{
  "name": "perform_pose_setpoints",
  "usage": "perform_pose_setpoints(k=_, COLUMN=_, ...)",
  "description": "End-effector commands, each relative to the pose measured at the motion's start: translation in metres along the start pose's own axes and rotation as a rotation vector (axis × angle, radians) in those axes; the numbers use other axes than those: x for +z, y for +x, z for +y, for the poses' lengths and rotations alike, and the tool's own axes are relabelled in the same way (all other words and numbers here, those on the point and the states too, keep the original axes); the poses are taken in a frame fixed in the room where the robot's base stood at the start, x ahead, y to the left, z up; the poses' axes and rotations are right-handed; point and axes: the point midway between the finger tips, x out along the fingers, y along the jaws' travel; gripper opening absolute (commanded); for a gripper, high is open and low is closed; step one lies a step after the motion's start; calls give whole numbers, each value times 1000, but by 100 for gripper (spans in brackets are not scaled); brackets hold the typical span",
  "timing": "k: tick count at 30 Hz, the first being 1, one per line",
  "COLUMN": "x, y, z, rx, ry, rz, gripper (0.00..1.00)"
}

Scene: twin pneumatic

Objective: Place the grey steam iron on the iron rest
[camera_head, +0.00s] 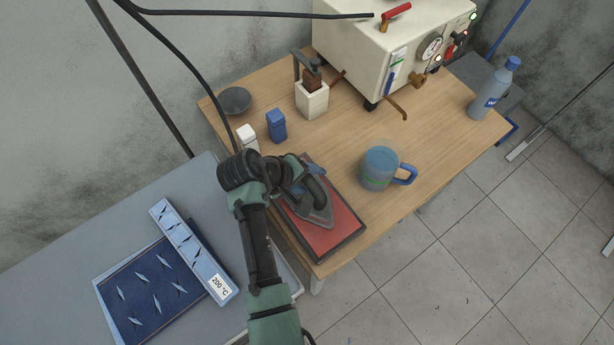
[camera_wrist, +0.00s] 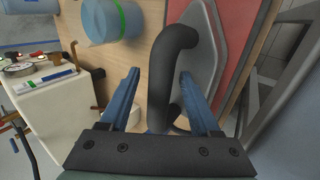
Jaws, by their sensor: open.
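The grey steam iron (camera_head: 318,205) stands on the iron rest (camera_head: 338,232), a red pad with a dark edge at the front of the wooden table. In the wrist view the iron's grey body (camera_wrist: 207,40) lies flat along the red iron rest (camera_wrist: 238,50). Its black handle (camera_wrist: 163,75) rises between the two blue fingers of my gripper (camera_wrist: 158,95). My gripper is open, with a finger on either side of the handle and visible gaps to it. In the head view my gripper (camera_head: 298,178) is over the rear of the iron, and my arm hides part of the rest.
A blue mug (camera_head: 380,167) stands close right of the rest. A blue box (camera_head: 276,126), a white box (camera_head: 247,138), a dark bowl (camera_head: 234,100) and a bottle (camera_head: 494,90) stand on the table (camera_head: 335,133). A cream machine (camera_head: 385,50) is at the back. An ironing board (camera_head: 60,270) is at left.

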Motion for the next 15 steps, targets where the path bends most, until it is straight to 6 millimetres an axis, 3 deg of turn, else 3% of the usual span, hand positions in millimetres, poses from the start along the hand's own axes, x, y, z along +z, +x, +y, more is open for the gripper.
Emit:
perform_pose_setpoints(k=5, x=-1, y=-12, z=1, rx=1, ry=0, rz=3, gripper=63)
perform_pose_setpoints(k=15, x=-2, y=-81, z=1, rx=2, ry=0, rz=5, gripper=63)
